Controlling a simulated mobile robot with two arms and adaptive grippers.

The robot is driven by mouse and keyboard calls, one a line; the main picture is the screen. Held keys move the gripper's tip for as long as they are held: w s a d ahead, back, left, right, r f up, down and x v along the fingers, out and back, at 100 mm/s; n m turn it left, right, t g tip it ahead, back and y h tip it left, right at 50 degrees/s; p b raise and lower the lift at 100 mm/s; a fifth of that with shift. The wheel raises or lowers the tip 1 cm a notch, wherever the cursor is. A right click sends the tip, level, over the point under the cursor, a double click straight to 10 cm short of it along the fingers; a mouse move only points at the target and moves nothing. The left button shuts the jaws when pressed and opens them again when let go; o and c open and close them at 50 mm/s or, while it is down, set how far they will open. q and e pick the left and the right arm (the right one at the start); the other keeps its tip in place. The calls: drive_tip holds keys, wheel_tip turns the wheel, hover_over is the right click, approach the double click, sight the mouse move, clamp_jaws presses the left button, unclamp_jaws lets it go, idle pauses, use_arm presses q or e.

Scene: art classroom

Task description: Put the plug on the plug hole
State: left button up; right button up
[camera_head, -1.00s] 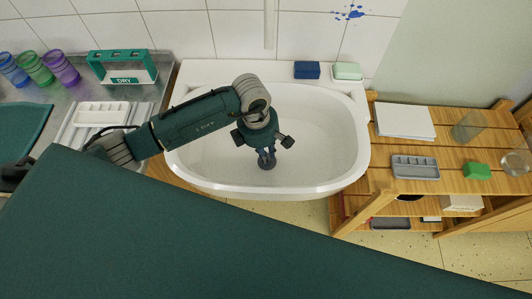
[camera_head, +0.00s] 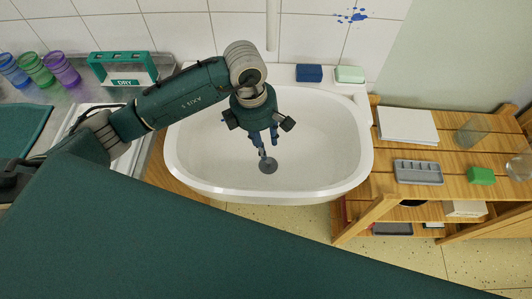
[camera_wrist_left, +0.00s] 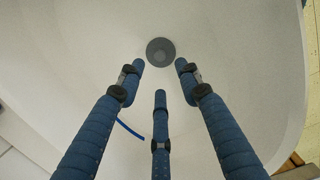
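A dark grey round disc, which looks like the plug (camera_head: 268,166), lies flat on the floor of the white basin (camera_head: 330,125). In the left wrist view the plug (camera_wrist_left: 160,43) shows a lighter round middle. No open plug hole shows; whatever is under the disc is hidden. My left gripper (camera_head: 263,143) hangs above the disc inside the basin. In the left wrist view its three blue fingers (camera_wrist_left: 160,75) are spread apart with nothing between them, and the disc lies beyond their tips. My right gripper is not in view.
A blue block (camera_head: 308,73) and a pale green block (camera_head: 350,74) lie on the basin's back ledge. A wooden shelf (camera_head: 450,182) stands at the right. Coloured cups and a green drying rack (camera_head: 122,70) stand at the left.

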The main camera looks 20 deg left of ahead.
use_arm(q)
drive_tip(key=r, duration=0.3)
drive_tip(key=shift+a+r, duration=0.25)
drive_tip(key=shift+r, duration=0.05)
